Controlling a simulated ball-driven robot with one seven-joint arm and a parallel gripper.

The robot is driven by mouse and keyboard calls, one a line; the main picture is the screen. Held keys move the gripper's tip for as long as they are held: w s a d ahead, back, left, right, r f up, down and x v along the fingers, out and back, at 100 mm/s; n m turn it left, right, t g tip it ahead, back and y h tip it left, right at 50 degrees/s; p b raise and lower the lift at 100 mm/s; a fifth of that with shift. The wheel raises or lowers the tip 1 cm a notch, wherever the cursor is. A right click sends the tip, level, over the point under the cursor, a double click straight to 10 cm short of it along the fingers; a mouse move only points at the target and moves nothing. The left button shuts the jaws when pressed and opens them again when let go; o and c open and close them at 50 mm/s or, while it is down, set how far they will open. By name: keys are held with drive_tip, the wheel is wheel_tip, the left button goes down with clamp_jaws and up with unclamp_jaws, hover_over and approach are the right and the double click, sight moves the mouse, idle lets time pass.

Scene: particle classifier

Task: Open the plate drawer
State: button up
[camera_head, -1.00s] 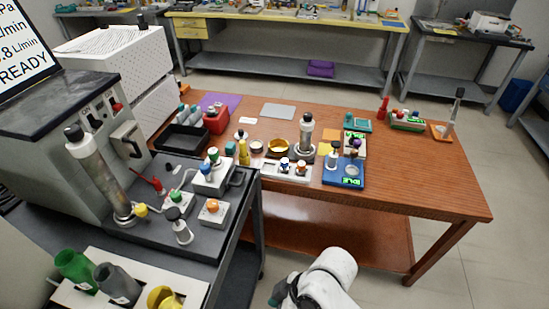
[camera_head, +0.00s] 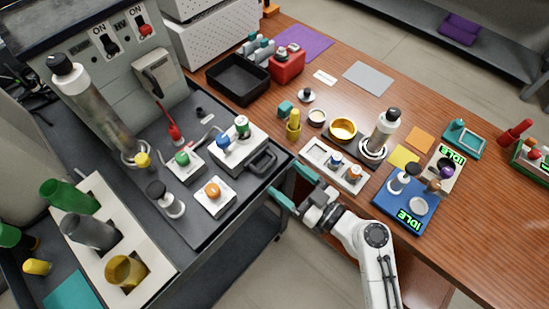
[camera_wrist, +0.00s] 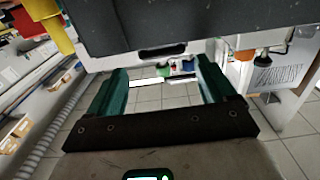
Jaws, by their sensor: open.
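No label marks the plate drawer. A dark loop handle (camera_head: 262,163) stands out from the side of a white box (camera_head: 232,145) with blue and green knobs on the dark cart top; I cannot tell for sure that this is the drawer. My gripper (camera_head: 284,178) is open and empty, its two teal fingers pointing toward the cart edge just right of and below the handle. In the wrist view, my teal fingers (camera_wrist: 162,68) are spread apart below a dark slot-like handle (camera_wrist: 162,51), with a gap visible between them and it.
The dark cart top (camera_head: 215,235) also carries a white block with an orange knob (camera_head: 213,195). A white rack with bottles (camera_head: 115,235) is at the left. The wooden table (camera_head: 345,105) with a blue idle device (camera_head: 405,205) is to the right. Floor shows between.

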sight(269, 168)
drive_tip(key=p+x, duration=0.1)
drive_tip(key=x, duration=0.6)
drive_tip(key=shift+a+p, duration=0.15)
drive_tip(key=shift+p, duration=0.15)
drive_tip(key=shift+s, duration=0.1)
drive_tip(key=shift+c, duration=0.2)
